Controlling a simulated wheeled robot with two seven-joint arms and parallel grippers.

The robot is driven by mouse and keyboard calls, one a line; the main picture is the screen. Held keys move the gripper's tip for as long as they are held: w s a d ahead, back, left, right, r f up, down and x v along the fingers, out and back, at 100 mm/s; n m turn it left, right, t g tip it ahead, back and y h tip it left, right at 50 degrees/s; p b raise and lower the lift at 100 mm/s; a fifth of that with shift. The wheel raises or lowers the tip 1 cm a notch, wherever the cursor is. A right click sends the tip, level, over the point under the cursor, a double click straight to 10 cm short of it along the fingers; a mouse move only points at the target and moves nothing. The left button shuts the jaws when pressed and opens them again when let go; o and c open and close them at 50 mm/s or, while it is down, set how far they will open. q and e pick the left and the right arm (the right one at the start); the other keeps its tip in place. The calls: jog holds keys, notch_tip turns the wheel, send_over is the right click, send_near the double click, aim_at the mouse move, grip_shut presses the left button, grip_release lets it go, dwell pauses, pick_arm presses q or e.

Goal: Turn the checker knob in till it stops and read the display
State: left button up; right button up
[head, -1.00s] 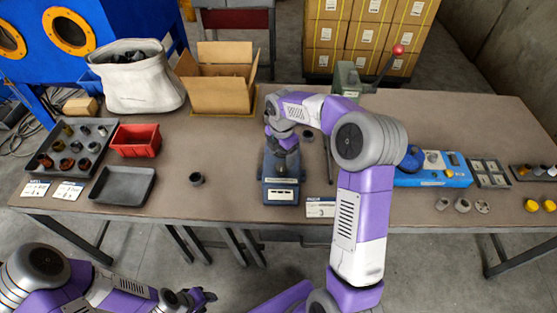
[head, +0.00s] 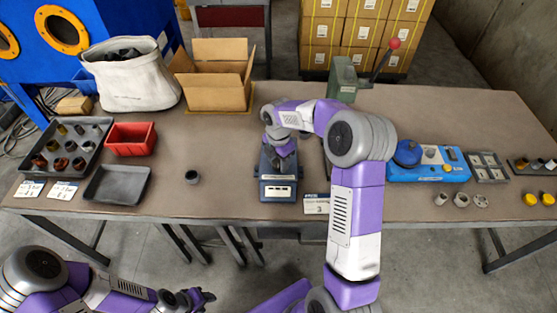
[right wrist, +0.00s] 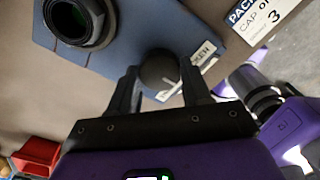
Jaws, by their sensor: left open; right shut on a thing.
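The checker (head: 278,189) is a dark blue-grey block near the table's front edge, with a pale marked strip on its front. I cannot read any display on it. My right gripper (head: 279,150) is over the checker. In the right wrist view my right gripper (right wrist: 160,88) is shut on the dark round knob (right wrist: 159,70), which has a pale line on its face. Beside the knob is a black ring (right wrist: 80,18) with a greenish inside. The fingers hide the knob's sides. My left gripper (head: 205,297) is open and empty, low in front of the table.
A card (head: 316,204) stands right of the checker. A small dark cup (head: 192,177) and an empty grey tray (head: 117,199) are to the left. A blue device (head: 430,174) is to the right. A green press (head: 343,80) with a red-balled lever is behind.

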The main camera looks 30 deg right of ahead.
jog(key=shift+m, duration=0.4)
jog(key=shift+c, duration=0.3)
jog(key=shift+r+m+p, duration=0.1)
jog(key=shift+m+p, duration=0.4)
jog(key=shift+m, duration=0.1)
jog(key=m+p, duration=0.1)
jog(key=m, duration=0.2)
jog(key=m+p, duration=0.1)
jog(key=m, duration=0.6)
jog(key=shift+m, duration=0.4)
jog(key=m+p, duration=0.1)
jog(key=m, duration=0.2)
jog(key=shift+m, duration=0.3)
jog(key=m, duration=0.3)
jog(key=shift+m+p, duration=0.3)
jog(key=shift+p, duration=0.05)
jog(key=m+p, duration=0.1)
jog(key=m, duration=0.5)
jog(key=shift+m, duration=0.3)
